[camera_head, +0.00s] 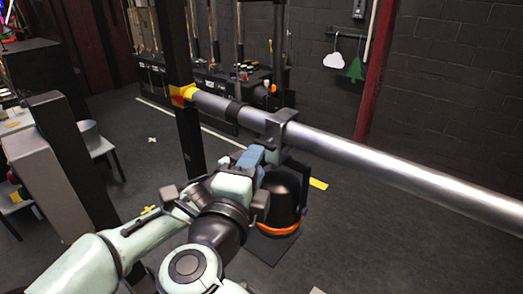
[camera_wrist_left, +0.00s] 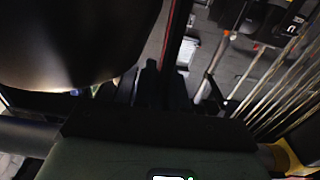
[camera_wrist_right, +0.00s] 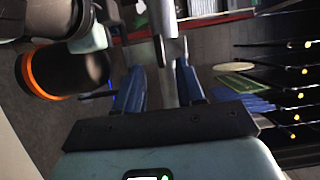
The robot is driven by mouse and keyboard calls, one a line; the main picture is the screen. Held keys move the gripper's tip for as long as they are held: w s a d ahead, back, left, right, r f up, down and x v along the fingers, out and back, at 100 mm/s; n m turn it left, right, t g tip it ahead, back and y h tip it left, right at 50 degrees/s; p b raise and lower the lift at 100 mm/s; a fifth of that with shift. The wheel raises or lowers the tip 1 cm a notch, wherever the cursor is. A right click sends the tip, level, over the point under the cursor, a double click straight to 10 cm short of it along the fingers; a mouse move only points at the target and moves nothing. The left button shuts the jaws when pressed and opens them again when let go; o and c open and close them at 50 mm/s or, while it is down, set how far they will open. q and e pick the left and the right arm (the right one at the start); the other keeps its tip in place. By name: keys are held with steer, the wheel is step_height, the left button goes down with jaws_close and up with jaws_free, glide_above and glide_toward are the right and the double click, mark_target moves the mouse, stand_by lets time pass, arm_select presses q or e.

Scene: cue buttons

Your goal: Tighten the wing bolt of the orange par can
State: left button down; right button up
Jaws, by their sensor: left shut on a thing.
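The orange par can (camera_head: 283,195) hangs under the silver pipe (camera_head: 400,175), black with an orange ring. Its clamp (camera_head: 281,130) sits around the pipe. It also shows in the right wrist view (camera_wrist_right: 85,68). My right gripper (camera_head: 252,157) is beside the clamp; in the right wrist view its blue fingers (camera_wrist_right: 160,88) are apart, with a grey bar-like part between or beyond them. I cannot make out the wing bolt clearly. In the left wrist view my left gripper (camera_wrist_left: 152,88) is dark and shut beside a large black rounded body, apparently the can; in the head view its fingers are hidden.
A black upright post (camera_head: 180,90) with a yellow-ended bracket stands left of the clamp. A grey panel (camera_head: 45,170) and a table with stools are at the left. A rack of gear lines the back wall. The floor on the right is clear.

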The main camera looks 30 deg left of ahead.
mark_target(267, 143)
steer(key=x, duration=0.5)
steer(key=shift+w, duration=0.15)
jaws_close()
